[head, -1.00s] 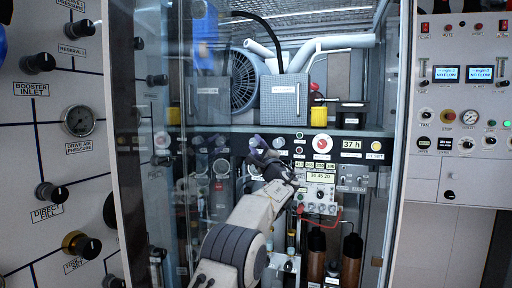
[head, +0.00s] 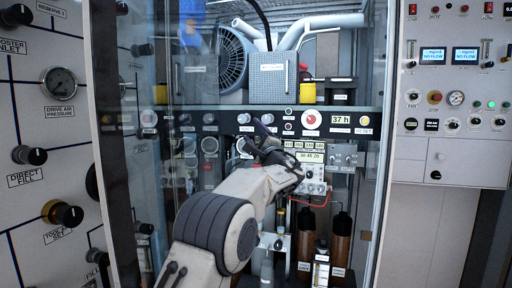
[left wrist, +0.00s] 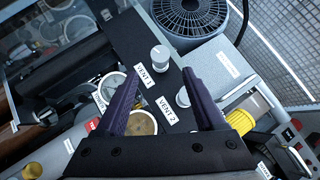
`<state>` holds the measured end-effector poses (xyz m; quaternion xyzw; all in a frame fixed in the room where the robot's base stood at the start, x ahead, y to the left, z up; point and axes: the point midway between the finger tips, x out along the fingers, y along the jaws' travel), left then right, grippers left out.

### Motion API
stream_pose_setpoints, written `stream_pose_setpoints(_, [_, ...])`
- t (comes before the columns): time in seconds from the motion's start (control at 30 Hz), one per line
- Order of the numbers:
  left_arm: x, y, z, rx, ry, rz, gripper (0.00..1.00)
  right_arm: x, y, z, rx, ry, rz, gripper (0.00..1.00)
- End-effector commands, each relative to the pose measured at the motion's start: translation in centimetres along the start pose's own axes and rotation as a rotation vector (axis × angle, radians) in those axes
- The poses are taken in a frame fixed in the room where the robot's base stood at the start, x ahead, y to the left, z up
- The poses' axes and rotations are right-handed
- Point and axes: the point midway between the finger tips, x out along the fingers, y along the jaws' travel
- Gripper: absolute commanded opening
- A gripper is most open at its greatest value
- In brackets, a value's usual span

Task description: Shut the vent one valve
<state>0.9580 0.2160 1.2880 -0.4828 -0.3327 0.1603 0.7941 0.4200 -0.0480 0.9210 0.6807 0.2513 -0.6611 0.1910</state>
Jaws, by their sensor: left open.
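The vent one valve is a pale round knob (left wrist: 160,58) on the dark panel in the left wrist view, beside its VENT 1 label (left wrist: 143,76). My left gripper (left wrist: 161,72) is open, its two dark purple fingers pointing at the panel. The vent one knob shows in the gap at the fingertips; the fingers are not closed on it, and I cannot tell the remaining depth. The VENT 2 knob (left wrist: 182,97) shows nearer the right finger, partly behind it. In the head view my left gripper (head: 262,137) is at the dark panel strip, covering part of it. My right gripper is not in view.
A round fan (head: 232,62) and a grey box (head: 272,78) stand above the strip. A yellow cap (left wrist: 240,121) lies right of the fingers. A glass pane (head: 150,200) and the cabinet's right frame (head: 385,150) flank my arm. Brown cylinders (head: 341,238) stand below.

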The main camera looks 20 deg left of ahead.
Motion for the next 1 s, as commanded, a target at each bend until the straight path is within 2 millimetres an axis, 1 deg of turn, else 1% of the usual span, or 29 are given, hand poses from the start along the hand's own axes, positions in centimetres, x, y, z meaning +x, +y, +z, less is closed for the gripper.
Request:
stream_pose_setpoints(0.03, [-1.0, 0.2, -0.1, -0.001, 0.003, -0.001, 0.71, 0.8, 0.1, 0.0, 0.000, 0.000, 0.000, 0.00])
stream_pose_setpoints(0.2, [-2.5, 0.1, -0.1, 0.000, 0.001, 0.000, 0.71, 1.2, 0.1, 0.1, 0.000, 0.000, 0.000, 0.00])
stream_pose_setpoints(0.6, [-2.8, -0.1, 0.0, -0.003, 0.002, 0.006, 0.70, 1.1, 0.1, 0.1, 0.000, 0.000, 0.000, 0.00])
stream_pose_setpoints(0.67, [-3.1, 0.0, 0.0, -0.012, 0.010, 0.029, 0.70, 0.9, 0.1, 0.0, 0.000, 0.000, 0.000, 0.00])
stream_pose_setpoints(0.73, [-3.9, 0.4, 0.1, -0.036, 0.028, 0.092, 0.70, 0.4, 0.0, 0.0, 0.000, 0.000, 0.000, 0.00])
stream_pose_setpoints(0.77, [-4.5, 0.7, 0.2, -0.051, 0.040, 0.130, 0.70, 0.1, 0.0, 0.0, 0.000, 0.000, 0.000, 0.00])
stream_pose_setpoints(0.87, [-7.9, 2.3, 0.4, -0.113, 0.091, 0.316, 0.70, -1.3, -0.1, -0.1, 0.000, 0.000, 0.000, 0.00])
stream_pose_setpoints(0.97, [-13.4, 4.7, 1.0, -0.183, 0.151, 0.558, 0.70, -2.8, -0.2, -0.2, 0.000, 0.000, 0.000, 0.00])
stream_pose_setpoints(1.0, [-16.1, 5.7, 1.4, -0.210, 0.172, 0.661, 0.70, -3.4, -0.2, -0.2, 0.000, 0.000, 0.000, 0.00])
